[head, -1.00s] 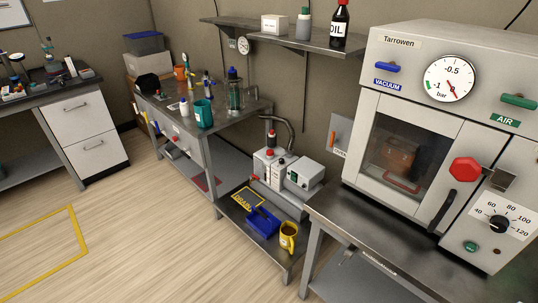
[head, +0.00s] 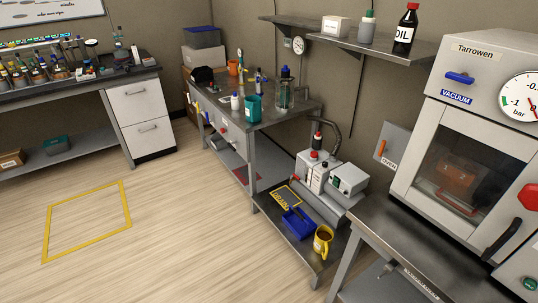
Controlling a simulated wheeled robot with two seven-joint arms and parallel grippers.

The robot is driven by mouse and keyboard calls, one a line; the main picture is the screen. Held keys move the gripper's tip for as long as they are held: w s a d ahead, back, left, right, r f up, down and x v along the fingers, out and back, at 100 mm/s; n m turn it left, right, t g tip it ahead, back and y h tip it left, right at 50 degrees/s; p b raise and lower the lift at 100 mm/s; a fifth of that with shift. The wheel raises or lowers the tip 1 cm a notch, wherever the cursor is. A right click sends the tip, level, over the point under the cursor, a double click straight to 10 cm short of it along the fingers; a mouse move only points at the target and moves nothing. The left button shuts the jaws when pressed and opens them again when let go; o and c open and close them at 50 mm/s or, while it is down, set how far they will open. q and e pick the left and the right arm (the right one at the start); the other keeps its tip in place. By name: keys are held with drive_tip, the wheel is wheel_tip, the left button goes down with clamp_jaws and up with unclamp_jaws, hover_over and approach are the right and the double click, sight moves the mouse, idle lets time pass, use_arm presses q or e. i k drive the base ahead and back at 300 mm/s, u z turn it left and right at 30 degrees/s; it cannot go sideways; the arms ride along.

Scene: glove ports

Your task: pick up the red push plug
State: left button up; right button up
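I cannot pick out a red push plug for certain. A red cap (head: 314,154) sits on top of the pale pump unit (head: 316,175) on the low shelf. A large red knob (head: 528,197) is on the vacuum oven (head: 445,110) at the right edge, partly cut off by the frame. Small items on the far-left bench (head: 75,84) are too small to tell apart. Neither of my grippers is in view.
A blue tray (head: 298,224) and a yellow mug (head: 323,241) stand on the low shelf. A steel workbench (head: 278,115) holds a teal cup (head: 253,107) and bottles. Open floor lies at left, with a yellow taped rectangle (head: 88,196).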

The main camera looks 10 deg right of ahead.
sight(314, 154)
drive_tip(key=u, duration=0.15)
drive_tip(key=i, duration=2.4)
drive_tip(key=z, duration=3.05)
